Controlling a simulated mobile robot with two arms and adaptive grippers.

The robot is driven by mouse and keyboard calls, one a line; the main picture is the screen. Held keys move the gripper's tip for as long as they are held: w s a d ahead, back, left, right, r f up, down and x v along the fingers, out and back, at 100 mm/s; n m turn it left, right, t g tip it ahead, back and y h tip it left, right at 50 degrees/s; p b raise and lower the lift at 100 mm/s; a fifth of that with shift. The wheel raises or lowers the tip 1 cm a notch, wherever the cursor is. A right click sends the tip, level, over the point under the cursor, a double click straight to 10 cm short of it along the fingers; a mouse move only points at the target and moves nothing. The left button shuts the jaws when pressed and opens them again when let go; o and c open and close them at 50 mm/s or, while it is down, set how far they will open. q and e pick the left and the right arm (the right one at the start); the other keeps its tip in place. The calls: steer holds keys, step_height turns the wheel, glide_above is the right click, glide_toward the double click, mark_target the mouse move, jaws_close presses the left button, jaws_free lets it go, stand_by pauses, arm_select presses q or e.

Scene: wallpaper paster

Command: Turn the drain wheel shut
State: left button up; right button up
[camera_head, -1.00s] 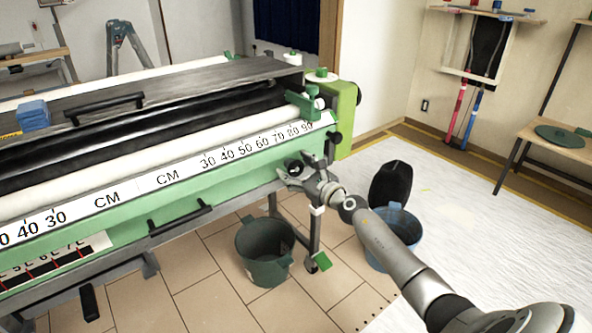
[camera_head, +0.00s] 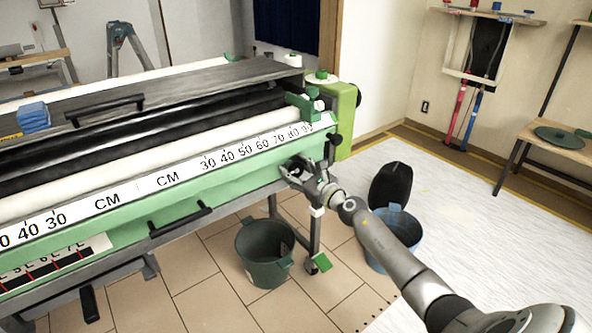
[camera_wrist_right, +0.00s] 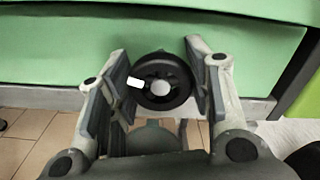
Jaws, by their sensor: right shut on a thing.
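The drain wheel (camera_wrist_right: 176,94) is a small black spoked wheel with a pale hub and a white mark at its left side. It sits on the green front of the pasting machine (camera_wrist_right: 60,45), under the right end of the scale. My right gripper (camera_wrist_right: 162,82) has its fingers on either side of the wheel and is shut on it. In the head view my right gripper (camera_head: 294,170) is at the machine's front right corner, and hides most of the wheel there. My left gripper is not in view.
A dark green bucket (camera_head: 258,262) stands on the tiles below the machine. A machine leg (camera_head: 314,238) is below the gripper. White floor sheeting lies to the right.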

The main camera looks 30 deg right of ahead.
steer(key=shift+m, duration=0.7)
steer(key=m+p, duration=0.3)
steer(key=m, duration=0.8)
steer(key=shift+d+p, duration=0.1)
steer(key=shift+p, duration=0.2)
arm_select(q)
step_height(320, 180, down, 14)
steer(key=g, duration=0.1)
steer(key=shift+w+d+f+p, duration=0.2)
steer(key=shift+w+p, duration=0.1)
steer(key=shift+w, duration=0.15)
arm_select(e)
steer(key=shift+m, duration=1.1)
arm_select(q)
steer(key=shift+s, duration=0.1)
arm_select(e)
steer(key=o, duration=1)
steer(key=shift+o, duration=0.2)
steer(key=shift+s+f, duration=0.1)
steer(key=s+d, duration=0.1)
steer(key=s, duration=1)
steer(key=shift+s, duration=0.4)
